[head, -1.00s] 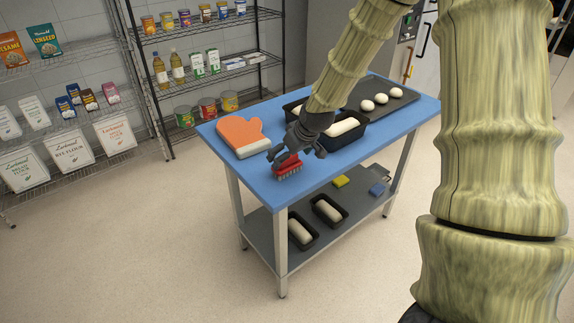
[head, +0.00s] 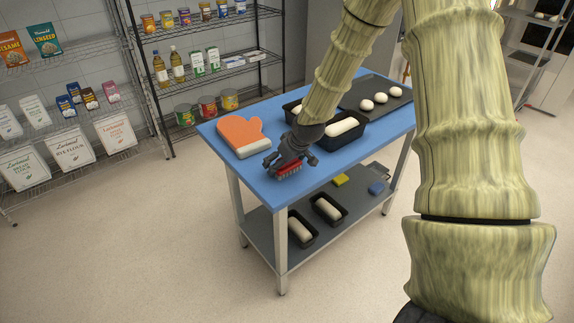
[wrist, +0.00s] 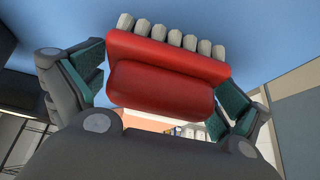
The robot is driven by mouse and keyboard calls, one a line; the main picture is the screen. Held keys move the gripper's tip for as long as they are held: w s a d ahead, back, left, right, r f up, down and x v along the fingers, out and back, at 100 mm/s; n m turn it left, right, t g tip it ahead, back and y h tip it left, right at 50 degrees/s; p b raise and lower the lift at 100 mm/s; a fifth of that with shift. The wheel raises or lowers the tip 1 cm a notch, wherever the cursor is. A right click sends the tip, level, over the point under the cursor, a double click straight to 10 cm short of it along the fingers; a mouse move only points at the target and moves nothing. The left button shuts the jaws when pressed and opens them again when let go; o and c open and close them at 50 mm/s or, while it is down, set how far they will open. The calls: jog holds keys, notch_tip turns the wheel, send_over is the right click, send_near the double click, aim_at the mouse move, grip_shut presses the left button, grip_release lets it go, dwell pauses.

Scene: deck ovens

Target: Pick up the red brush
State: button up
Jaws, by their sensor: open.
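The red brush (head: 289,169) lies on the blue tabletop (head: 330,165) near its front edge. In the wrist view the brush (wrist: 160,85) fills the middle, its red handle facing my gripper and a row of pale bristle tufts along its top side. My gripper (head: 287,165) is down at the brush. In the wrist view my gripper (wrist: 160,95) is open, with one green-padded finger on each side of the brush. The left pad stands a little apart from it; the right pad is very close, and I cannot tell whether it touches.
An orange oven mitt (head: 238,132) lies just left of my gripper. Black loaf pans with dough (head: 346,141) stand behind it, and a dark tray (head: 352,103) with dough balls lies at the far end. The lower shelf (head: 265,232) holds more pans.

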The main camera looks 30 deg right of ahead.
jog(key=c, duration=0.9)
jog(key=shift+r, duration=0.1)
jog(key=shift+c, duration=0.2)
jog(key=shift+r+b, duration=0.3)
jog(key=shift+r, duration=1.35)
jog(key=s+a+r+b, duration=0.1)
jog(key=s+a+b, duration=0.2)
jog(key=s, duration=1.2)
jog(key=shift+s+r, duration=0.25)
jog(key=shift+s, duration=0.1)
